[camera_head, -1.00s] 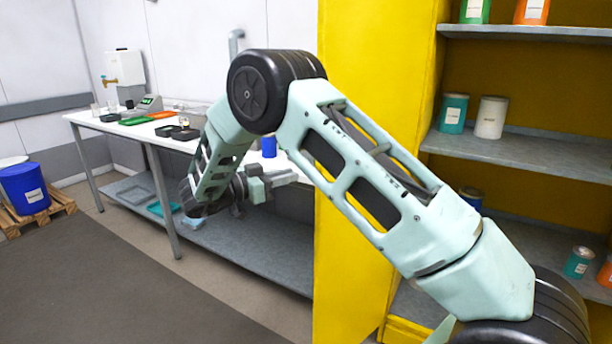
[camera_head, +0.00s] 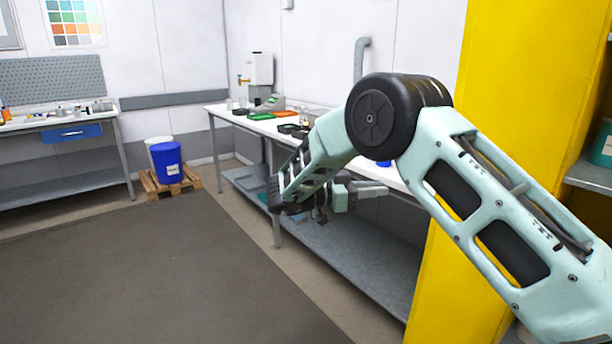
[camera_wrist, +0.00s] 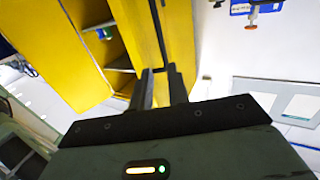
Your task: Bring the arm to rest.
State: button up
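My arm is raised and bent in the head view, its forearm folding down from the black elbow joint. My gripper (camera_head: 384,190) is at the end of the forearm, in front of the long bench, and points to the right. In the wrist view its two dark fingers (camera_wrist: 160,72) stand a little apart with nothing between them, so it is open and empty. The wrist view is turned and faces the yellow cabinet (camera_wrist: 100,55).
The yellow cabinet (camera_head: 465,210) stands close behind my arm on the right. The long bench (camera_head: 225,110) carries trays and a dispenser (camera_head: 258,72). A blue drum (camera_head: 167,162) stands on a pallet (camera_head: 150,186). The dark floor mat (camera_head: 130,270) on the left is clear.

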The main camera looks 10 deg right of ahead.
jog(key=w+a+r+n+t+y+p, duration=0.1)
jog(key=w+a+r+n+t+y, duration=0.3)
jog(key=t, duration=0.3)
jog(key=w+a+r+n+t+y, duration=0.2)
jog(key=w+a+n+t+y, duration=0.25)
jog(key=a+t, duration=0.2)
jog(key=s+a+n+y+p, duration=0.1)
jog(key=s+a+n+y, duration=1.05)
jog(key=a, duration=0.45)
jog(key=s+a+f+n+g+y, duration=0.15)
jog(key=s+g, duration=0.25)
jog(key=s, duration=0.5)
jog(key=s+f+n+g+y, duration=0.2)
jog(key=s+g, duration=0.1)
jog(key=s, duration=0.6)
jog(key=s+d+f+n+g+h, duration=0.1)
jog(key=s+d+g+h, duration=0.1)
jog(key=s+d, duration=0.3)
jog(key=s+d+f+n+g+h+p, duration=0.1)
jog(key=s+d, duration=0.4)
jog(key=s, duration=0.5)
jog(key=shift+s+d+f+n+g+h, duration=0.2)
jog(key=shift+d+f+n+g+h, duration=0.2)
jog(key=shift+f+n+g+h, duration=0.45)
